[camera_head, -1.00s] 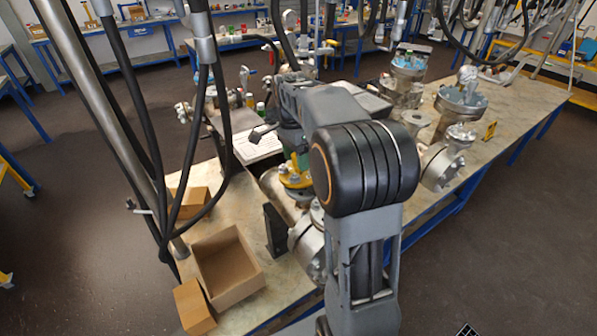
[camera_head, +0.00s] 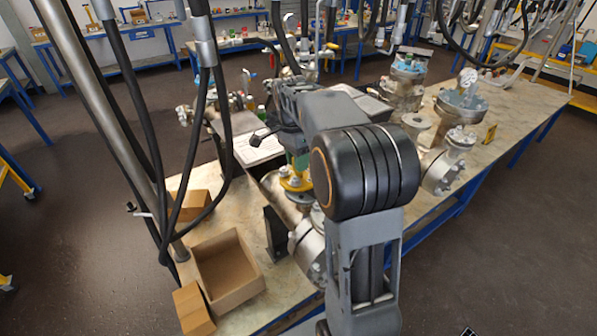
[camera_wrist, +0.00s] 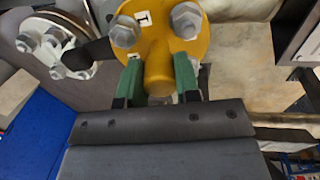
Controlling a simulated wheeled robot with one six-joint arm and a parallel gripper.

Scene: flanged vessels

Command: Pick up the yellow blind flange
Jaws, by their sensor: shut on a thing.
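The yellow blind flange (camera_wrist: 165,38) is a round disc with a stub handle and large grey bolts, seen at the top middle of the wrist view. In the head view, the yellow flange (camera_head: 291,184) shows partly, left of my arm's large black joint. My gripper (camera_wrist: 158,82) has green fingers on both sides of the flange's yellow stub and is shut on it. In the head view, my gripper (camera_head: 297,164) shows only as a bit of green just above the flange. Whether the flange touches the vessel beneath is hidden.
An open cardboard box (camera_head: 226,270) stands on the bench's front left, with smaller boxes beside it. A steel flanged vessel (camera_head: 308,245) lies close by. Hanging black hoses (camera_head: 205,130) and a metal pole (camera_head: 110,120) are at left. More vessels (camera_head: 442,165) stand at right.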

